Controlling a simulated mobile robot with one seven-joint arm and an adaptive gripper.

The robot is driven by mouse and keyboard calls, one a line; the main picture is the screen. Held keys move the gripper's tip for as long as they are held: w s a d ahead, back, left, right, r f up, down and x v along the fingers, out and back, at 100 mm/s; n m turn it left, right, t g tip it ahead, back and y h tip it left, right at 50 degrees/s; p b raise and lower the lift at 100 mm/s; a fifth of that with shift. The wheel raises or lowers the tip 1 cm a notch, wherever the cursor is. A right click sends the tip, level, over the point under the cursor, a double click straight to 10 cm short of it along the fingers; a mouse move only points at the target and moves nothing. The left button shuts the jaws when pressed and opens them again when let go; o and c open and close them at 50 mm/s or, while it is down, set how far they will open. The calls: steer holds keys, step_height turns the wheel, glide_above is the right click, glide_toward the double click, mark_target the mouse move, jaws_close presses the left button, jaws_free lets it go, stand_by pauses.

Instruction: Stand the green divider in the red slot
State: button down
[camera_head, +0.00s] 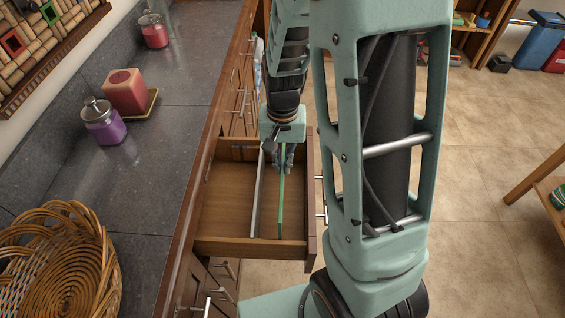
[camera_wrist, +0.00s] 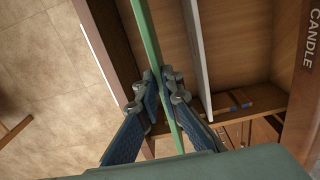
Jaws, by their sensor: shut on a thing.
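The green divider (camera_head: 281,205) is a thin upright panel. My gripper (camera_head: 283,165) is shut on it, one finger on each side, over the right part of an open wooden drawer (camera_head: 225,246). In the wrist view the divider (camera_wrist: 151,40) runs between the fingers of my gripper (camera_wrist: 160,85). Whether its lower edge touches the drawer floor I cannot tell. A grey divider (camera_head: 257,195) stands to its left, also seen in the wrist view (camera_wrist: 200,60). Small blue and orange-red marks (camera_wrist: 240,104) show on the drawer's end wall; I cannot make out the red slot clearly.
The dark countertop (camera_head: 170,110) on the left holds a wicker basket (camera_head: 60,265), a purple jar (camera_head: 103,125) and a red candle (camera_head: 125,90). The drawer's left compartment is empty. A wall with "CANDLE" lettering (camera_wrist: 313,38) shows in the wrist view. Open tiled floor lies right.

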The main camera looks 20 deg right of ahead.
steer(key=shift+f+b, duration=3.5)
steer(key=shift+f, duration=1)
steer(key=c, duration=2)
jaws_free()
steer(key=shift+c, duration=0.2)
step_height(320, 180, up, 12)
steer(key=shift+r, duration=0.1)
steer(key=shift+w, duration=0.1)
